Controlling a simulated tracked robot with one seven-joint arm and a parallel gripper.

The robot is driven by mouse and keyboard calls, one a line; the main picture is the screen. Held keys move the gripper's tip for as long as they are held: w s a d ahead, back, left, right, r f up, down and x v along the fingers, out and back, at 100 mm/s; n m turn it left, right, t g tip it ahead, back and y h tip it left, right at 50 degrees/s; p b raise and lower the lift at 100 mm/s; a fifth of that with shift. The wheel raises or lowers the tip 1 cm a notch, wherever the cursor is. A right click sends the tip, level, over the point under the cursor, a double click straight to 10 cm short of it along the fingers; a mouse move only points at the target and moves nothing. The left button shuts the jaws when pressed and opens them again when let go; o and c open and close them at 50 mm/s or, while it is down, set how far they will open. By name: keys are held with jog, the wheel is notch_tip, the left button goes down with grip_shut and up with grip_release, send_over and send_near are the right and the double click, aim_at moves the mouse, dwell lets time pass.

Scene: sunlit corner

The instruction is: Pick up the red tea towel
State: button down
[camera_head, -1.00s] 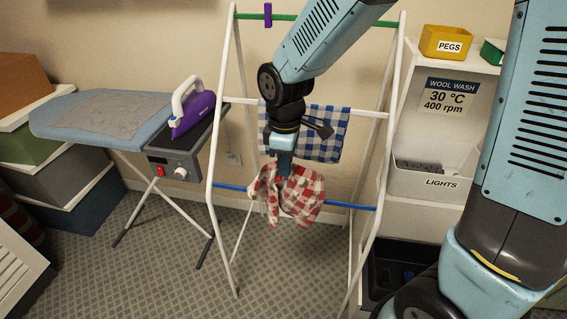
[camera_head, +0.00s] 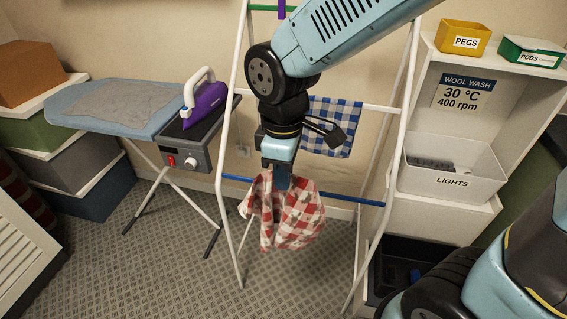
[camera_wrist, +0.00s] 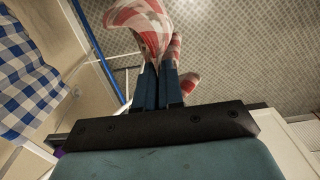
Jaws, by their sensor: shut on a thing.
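The red tea towel (camera_head: 290,215) is red and white checked and hangs bunched from my gripper (camera_head: 280,186) in the head view. My gripper is shut on its upper part, and the cloth drapes down on both sides of the fingers. In the head view the towel hangs in front of the blue lower rail (camera_head: 345,198) of the drying rack, and I cannot tell if it touches the rail. The wrist view shows the towel (camera_wrist: 150,30) beyond my closed fingers (camera_wrist: 165,68). The fingertips are hidden by the cloth.
A blue checked towel (camera_head: 331,126) hangs on the white rack rail behind my arm. An ironing board (camera_head: 75,100) with a purple iron (camera_head: 204,104) stands at left. White shelving at right holds a LIGHTS bin (camera_head: 455,180) and a PEGS box (camera_head: 462,38).

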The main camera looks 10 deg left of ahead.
jog(key=s+a, duration=0.2)
jog(key=s, duration=1.2)
jog(key=shift+s+r, duration=0.3)
jog(key=shift+r, duration=0.1)
